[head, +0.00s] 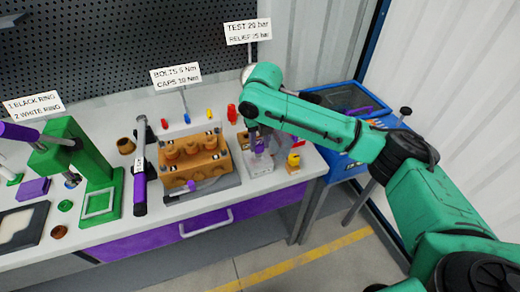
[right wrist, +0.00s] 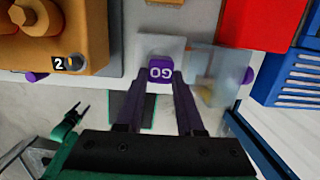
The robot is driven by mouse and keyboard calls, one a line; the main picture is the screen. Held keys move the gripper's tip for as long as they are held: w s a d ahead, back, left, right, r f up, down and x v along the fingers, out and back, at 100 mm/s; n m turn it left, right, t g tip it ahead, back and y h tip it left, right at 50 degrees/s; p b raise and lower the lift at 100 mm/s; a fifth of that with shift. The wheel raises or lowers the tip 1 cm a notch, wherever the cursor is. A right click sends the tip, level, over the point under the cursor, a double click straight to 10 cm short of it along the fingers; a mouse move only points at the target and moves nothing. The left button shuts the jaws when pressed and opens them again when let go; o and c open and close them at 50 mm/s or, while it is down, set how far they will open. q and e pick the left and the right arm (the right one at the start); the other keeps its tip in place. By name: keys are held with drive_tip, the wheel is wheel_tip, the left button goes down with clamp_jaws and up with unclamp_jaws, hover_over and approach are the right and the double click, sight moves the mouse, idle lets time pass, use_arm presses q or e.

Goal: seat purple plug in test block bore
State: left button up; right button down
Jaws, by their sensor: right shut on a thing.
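The purple plug (right wrist: 160,73), marked GO, sits between the fingertips of my right gripper (right wrist: 160,80), which is shut on it. In the head view my right gripper (head: 257,141) points down over the pale test block (head: 258,166) at the bench's right end. The plug is largely hidden there by the gripper. The block (right wrist: 163,44) also shows behind the plug in the right wrist view. I cannot tell whether the plug's lower end is in the bore or above it.
An orange block (head: 194,160) with several round parts stands left of the test block. A small yellow part (head: 294,160) stands close on its right. A blue bin (head: 345,160) is beyond the bench end. A green press (head: 85,165) stands at the left.

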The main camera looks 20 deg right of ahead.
sight(259, 146)
wheel_tip(259, 146, down, 3)
drive_tip(key=shift+a+f, duration=0.1)
drive_tip(key=shift+a, duration=0.05)
drive_tip(key=shift+f, duration=0.2)
drive_tip(key=c, duration=0.5)
unclamp_jaws()
drive_tip(key=shift+f, duration=0.1)
drive_tip(key=shift+c, duration=0.2)
wheel_tip(259, 146, up, 12)
drive_tip(key=s, duration=0.1)
drive_tip(key=shift+s+b, duration=0.35)
drive_tip(key=shift+b, duration=0.1)
